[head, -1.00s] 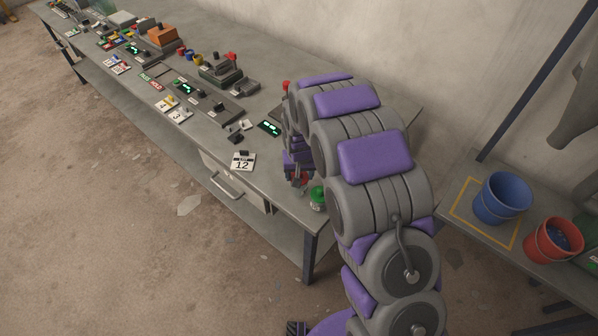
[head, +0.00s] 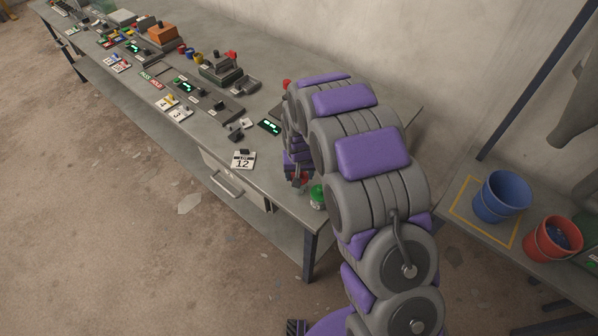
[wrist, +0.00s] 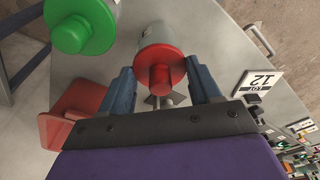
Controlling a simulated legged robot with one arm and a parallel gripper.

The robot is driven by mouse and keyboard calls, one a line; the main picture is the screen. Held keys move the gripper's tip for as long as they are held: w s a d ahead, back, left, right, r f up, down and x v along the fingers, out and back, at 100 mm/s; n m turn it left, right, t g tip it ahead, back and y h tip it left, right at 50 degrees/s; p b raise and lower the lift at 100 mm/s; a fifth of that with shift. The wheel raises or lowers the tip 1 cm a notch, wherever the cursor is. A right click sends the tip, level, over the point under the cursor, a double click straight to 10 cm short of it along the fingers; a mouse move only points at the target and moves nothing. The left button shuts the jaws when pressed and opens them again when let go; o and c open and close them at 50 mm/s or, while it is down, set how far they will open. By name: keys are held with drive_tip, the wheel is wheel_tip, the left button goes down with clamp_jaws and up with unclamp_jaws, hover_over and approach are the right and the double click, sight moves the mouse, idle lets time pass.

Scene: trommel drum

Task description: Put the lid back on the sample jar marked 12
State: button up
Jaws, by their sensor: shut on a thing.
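My gripper (wrist: 158,72) is shut on a red lid (wrist: 162,62) by its knob, with a blue finger on each side. A pale grey jar body (wrist: 153,32) shows directly beyond the lid, in line with it; I cannot tell whether the lid is fully seated. No number is legible on that jar. A white plate marked "LOT 12" (wrist: 263,80) lies to the right in the wrist view, and also shows on the bench in the head view (head: 243,160). In the head view my gripper (head: 300,181) is partly hidden by my arm near the bench's front right corner.
A green-lidded jar (wrist: 82,28) stands close by, also in the head view (head: 317,196). A red object (wrist: 75,112) lies at left in the wrist view. Blue (head: 502,198) and red (head: 552,240) buckets stand on the right shelf. Several parts crowd the bench's far left.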

drive_tip(key=o, duration=1.2)
drive_tip(key=shift+o, duration=0.2)
drive_tip(key=shift+r+p, duration=1.2)
drive_tip(key=shift+r, duration=2.3)
